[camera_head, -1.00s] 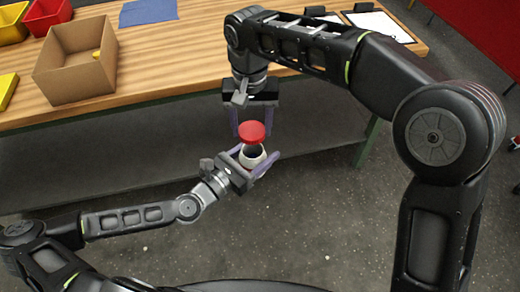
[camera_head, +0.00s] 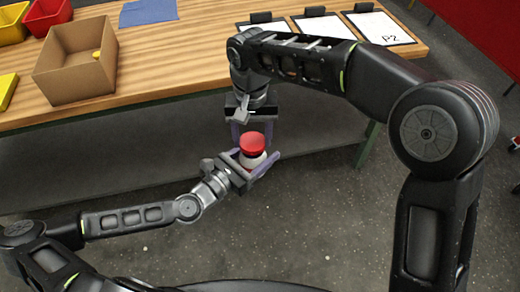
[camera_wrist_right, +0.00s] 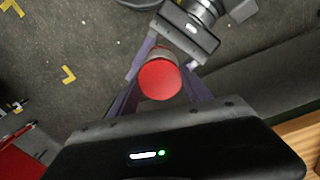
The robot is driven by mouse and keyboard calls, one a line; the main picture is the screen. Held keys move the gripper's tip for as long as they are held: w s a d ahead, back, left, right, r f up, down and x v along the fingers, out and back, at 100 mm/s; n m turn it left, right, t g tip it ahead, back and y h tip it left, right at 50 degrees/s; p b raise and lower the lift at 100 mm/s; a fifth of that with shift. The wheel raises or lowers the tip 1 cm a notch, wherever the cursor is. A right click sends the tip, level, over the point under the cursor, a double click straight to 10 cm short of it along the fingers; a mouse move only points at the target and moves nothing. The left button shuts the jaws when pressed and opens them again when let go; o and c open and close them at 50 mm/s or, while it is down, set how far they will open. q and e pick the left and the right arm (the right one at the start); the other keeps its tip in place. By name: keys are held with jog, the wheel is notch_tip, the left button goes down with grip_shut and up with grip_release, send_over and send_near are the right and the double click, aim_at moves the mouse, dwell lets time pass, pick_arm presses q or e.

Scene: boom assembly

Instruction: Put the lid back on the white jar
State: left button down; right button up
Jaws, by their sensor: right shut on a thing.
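The white jar (camera_head: 251,163) is held upright off the table in my left gripper (camera_head: 258,166), whose fingers lie on both sides of it. The red lid (camera_head: 252,142) is at the jar's mouth, covering the opening in the head view. My right gripper (camera_head: 252,132) comes from above and is shut on the lid. In the right wrist view the round lid (camera_wrist_right: 160,80) sits between my right gripper's purple fingers (camera_wrist_right: 159,88) and hides most of the jar. I cannot tell whether the lid is fully seated.
The wooden table (camera_head: 200,60) lies behind the grippers. On it are an open cardboard box (camera_head: 75,75), a blue cloth (camera_head: 148,11), colored bins (camera_head: 47,14) and several clipboards (camera_head: 378,27). The jar is over open floor in front of the table edge.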

aim_at(253, 160)
dwell(0.8)
jog(key=shift+f, duration=0.9)
jog(key=shift+f, duration=0.55)
dwell(0.3)
